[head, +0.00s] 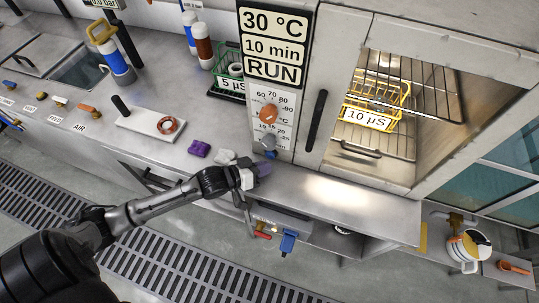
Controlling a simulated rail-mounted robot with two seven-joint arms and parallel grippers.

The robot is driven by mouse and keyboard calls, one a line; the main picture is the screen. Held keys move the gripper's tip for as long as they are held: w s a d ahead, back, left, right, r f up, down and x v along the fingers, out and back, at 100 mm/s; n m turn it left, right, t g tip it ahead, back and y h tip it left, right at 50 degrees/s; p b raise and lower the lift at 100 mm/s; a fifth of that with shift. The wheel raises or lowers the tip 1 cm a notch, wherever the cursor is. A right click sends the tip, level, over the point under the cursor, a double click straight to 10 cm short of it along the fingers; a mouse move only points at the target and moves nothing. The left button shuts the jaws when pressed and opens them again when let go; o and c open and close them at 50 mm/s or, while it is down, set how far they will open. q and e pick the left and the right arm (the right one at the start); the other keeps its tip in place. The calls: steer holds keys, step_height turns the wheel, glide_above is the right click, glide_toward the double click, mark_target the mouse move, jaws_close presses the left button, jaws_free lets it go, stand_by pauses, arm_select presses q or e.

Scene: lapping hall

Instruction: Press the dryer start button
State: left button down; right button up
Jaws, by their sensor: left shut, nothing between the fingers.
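The dryer (337,85) stands at the upper right, with a display panel (275,42) reading 30 °C, 10 min, RUN. Below the display are an orange dial knob (268,113) and a grey knob (268,141) with printed scales. A small bluish part (270,154) sits just under the grey knob; I cannot tell for sure whether it is the start button. My left gripper (262,170) is shut and empty, just below this control strip and close to the bluish part. Whether it touches anything is unclear. My right gripper is not in view.
Inside the dryer, a yellow basket labelled 10 µS (368,116) sits among wire racks. A white jug (465,250) stands lower right. The steel ledge (345,195) before the dryer is clear.

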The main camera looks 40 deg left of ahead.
arm_select(q)
steer(key=shift+s+d+r+p, duration=0.1)
steer(key=shift+s+p, duration=0.15)
steer(key=shift+p, duration=0.1)
steer(key=shift+s+d+p, duration=0.25)
steer(key=shift+s+p, duration=0.25)
steer(key=shift+s, duration=0.1)
steer(key=shift+s+d+p, duration=0.2)
steer(key=shift+s+p, duration=0.25)
steer(key=shift+s, duration=0.1)
steer(key=shift+s+d+p, duration=0.35)
steer(key=shift+s+p, duration=0.25)
steer(key=shift+s, duration=0.3)
steer(key=shift+s, duration=0.1)
